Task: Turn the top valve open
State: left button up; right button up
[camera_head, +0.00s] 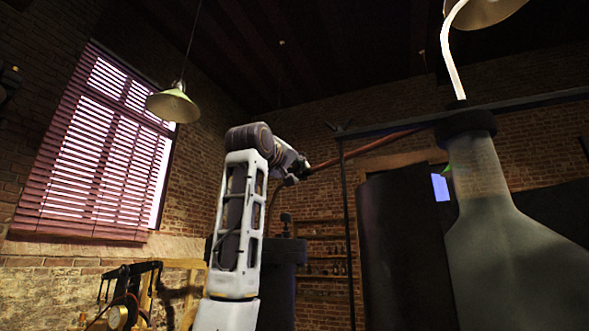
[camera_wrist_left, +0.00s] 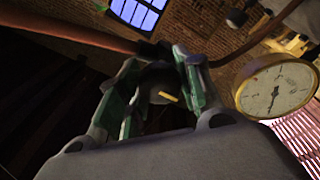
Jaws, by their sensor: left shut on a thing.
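My left gripper (camera_head: 298,174) is raised at the upper middle of the head view, at the left end of a reddish pipe (camera_head: 370,145). In the left wrist view my left gripper (camera_wrist_left: 158,65) has its green-padded fingers around a dark rounded part (camera_wrist_left: 158,80) with a small yellow bar, which looks like the top valve. The gripper is shut on it. The fingers hide its sides, and I cannot tell how far it is turned. The valve is hidden behind the gripper in the head view. My right gripper is not in view.
A round pressure gauge (camera_wrist_left: 275,88) is close to the right of the gripper. The reddish pipe also shows in the wrist view (camera_wrist_left: 75,28).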

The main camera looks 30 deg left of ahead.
pick_arm(q)
jog(key=o, duration=1.1)
jog(key=shift+c, duration=0.2)
jog(key=s+f, duration=0.1)
jog(key=s, duration=1.1)
jog(key=shift+d+f, duration=0.15)
jog(key=shift+d, duration=0.15)
